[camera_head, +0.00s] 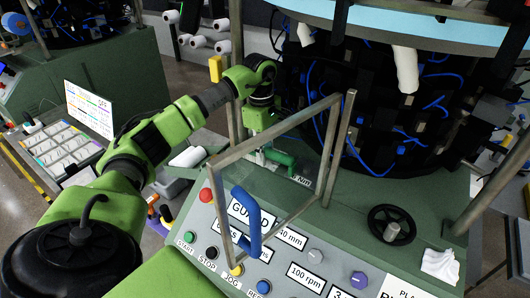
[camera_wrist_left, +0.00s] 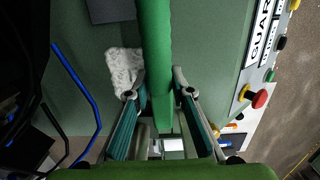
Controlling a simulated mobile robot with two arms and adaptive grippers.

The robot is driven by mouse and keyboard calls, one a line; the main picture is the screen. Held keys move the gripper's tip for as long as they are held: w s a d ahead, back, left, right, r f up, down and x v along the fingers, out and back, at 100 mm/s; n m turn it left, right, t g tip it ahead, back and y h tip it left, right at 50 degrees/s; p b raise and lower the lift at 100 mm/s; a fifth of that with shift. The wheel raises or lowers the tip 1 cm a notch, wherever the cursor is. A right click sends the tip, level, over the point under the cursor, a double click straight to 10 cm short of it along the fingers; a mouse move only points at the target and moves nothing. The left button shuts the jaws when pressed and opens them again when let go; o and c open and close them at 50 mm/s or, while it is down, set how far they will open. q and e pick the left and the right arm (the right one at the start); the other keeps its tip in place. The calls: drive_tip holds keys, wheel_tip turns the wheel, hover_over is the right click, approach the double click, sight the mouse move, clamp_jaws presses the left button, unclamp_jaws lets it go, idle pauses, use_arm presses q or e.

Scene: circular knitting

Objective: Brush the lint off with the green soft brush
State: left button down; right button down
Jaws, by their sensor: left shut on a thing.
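My left gripper (camera_head: 262,148) is over the green machine top, behind the metal guard frame. In the left wrist view, its two fingers (camera_wrist_left: 160,94) are closed around a green bar-like handle, the green soft brush (camera_wrist_left: 155,40). The brush also shows in the head view as a small green shape (camera_head: 279,157) below the gripper. Its bristles cannot be made out. A white-grey fuzzy patch of lint (camera_wrist_left: 122,68) lies on the green surface beside the brush, next to the left finger in the wrist view. My right gripper is not in view.
The guard frame (camera_head: 215,165) with a blue handle (camera_head: 246,218) stands near the arm. The control panel has a red button (camera_head: 206,195). A black handwheel (camera_head: 391,230) and a crumpled white piece (camera_head: 440,265) are at right. Blue cables hang around the dark machine.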

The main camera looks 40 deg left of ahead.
use_arm(q)
drive_tip(key=shift+d, duration=0.1)
drive_tip(key=d, duration=0.4)
drive_tip(key=shift+w+d+r+p, duration=0.1)
drive_tip(key=shift+w+p, duration=0.15)
drive_tip(key=shift+p, duration=0.1)
drive_tip(key=shift+d, duration=0.35)
drive_tip(key=shift+w+d, duration=0.15)
drive_tip(key=shift+d, duration=1.2)
drive_tip(key=shift+a+b, duration=0.4)
drive_tip(key=shift+a, duration=1.45)
drive_tip(key=shift+s+a, duration=0.3)
drive_tip(key=shift+a, duration=0.4)
